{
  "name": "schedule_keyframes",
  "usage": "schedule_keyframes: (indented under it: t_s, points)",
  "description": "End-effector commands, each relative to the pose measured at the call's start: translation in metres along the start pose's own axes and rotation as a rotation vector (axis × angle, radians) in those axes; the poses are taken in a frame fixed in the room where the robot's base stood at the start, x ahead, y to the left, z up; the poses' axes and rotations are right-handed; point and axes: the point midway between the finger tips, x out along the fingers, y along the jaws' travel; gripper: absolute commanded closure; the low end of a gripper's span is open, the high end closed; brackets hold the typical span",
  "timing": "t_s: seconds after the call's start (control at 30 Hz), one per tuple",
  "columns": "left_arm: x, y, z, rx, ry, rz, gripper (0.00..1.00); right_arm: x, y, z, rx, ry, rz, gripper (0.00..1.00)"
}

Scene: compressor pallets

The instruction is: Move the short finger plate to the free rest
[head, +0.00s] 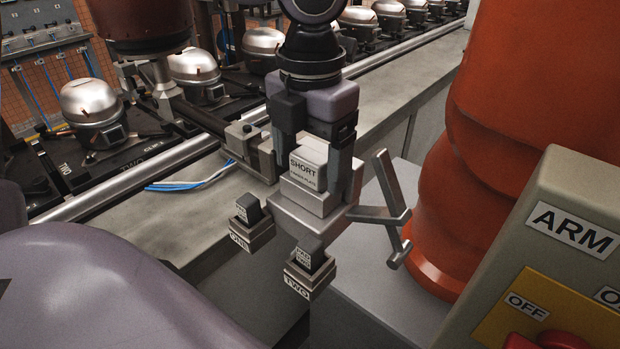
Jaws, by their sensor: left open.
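A light metal block labelled SHORT FINGER PLATE (308,174) stands on a stepped metal stand in the middle of the head view. My left gripper (316,158) comes down from above, with its fingers on either side of the block. It is open, and I cannot tell whether the fingers touch the block. In front are two small holders, marked ONE (239,238) and TWO (297,283). Each has a dark, labelled piece standing in it. No empty rest can be made out. My right gripper is not in view.
An orange ribbed column (465,190) and a panel marked ARM (560,240) stand at the right. Silver compressors (93,108) line a conveyor behind. Blue and white cables (180,185) lie on the ledge.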

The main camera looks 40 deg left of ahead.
Motion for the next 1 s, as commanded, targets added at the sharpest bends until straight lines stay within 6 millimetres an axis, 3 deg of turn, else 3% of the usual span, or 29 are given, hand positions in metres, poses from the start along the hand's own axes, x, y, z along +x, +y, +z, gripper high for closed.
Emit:
schedule_keyframes:
  t_s: [1.0]
  points:
    - [-0.0008,0.0001,0.0001,-0.001,0.000,0.000,0.21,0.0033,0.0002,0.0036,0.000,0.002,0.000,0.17]
